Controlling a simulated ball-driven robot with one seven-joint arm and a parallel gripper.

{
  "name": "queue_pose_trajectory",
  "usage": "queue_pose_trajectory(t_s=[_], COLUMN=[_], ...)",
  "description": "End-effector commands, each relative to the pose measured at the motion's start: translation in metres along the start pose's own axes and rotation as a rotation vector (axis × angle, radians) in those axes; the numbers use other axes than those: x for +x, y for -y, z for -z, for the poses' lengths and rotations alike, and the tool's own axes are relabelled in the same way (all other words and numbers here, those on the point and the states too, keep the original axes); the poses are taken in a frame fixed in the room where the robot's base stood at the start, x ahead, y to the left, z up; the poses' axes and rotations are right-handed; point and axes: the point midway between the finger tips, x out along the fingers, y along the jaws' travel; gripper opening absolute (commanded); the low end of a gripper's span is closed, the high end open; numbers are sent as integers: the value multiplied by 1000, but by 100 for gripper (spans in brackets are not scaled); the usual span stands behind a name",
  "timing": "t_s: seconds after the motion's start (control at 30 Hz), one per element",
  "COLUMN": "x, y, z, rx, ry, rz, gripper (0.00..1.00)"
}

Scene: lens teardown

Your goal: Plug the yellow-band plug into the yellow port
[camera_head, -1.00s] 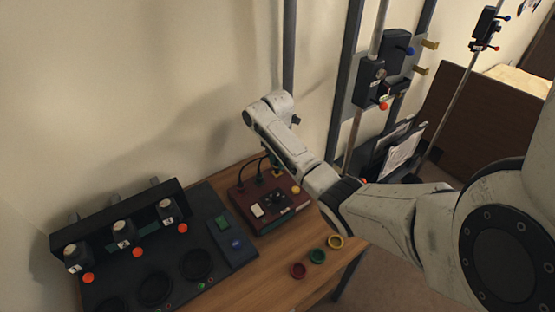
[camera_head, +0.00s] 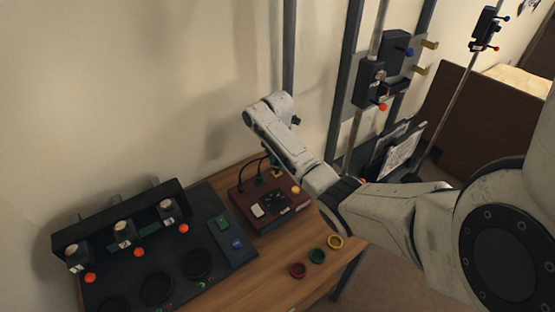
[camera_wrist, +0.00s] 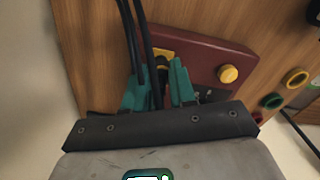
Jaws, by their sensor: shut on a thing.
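In the wrist view my gripper (camera_wrist: 160,82) has teal fingers on either side of a dark plug (camera_wrist: 162,72) with a black cable, and is shut on it. The plug is at the edge of the maroon box (camera_wrist: 198,58). A yellow patch (camera_wrist: 164,54) shows right by the plug's far end; I cannot tell whether it is the plug's band or the yellow port, nor how deep the plug sits.
Black cables run close beside my fingers. A yellow knob (camera_wrist: 228,74) is on the box. Red (camera_head: 297,270), green (camera_head: 317,256) and yellow (camera_head: 335,242) rings lie at the table's right. A dark unit with several lens stations (camera_head: 160,265) stands left of the box.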

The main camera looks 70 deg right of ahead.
Motion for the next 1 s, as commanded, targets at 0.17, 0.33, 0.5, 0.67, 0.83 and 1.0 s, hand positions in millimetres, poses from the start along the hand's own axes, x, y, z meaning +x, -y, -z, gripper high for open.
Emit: queue_pose_trajectory(t_s=[0.17,0.33,0.5,0.67,0.83,1.0], x=[0,1,4,7,10,12], y=[0,0,0,0,0,0], z=[0,0,0,0,0,0], rx=[0,0,0,0,0,0], ry=[0,0,0,0,0,0], rz=[0,0,0,0,0,-1], gripper=[0,0,0,0,0,27])
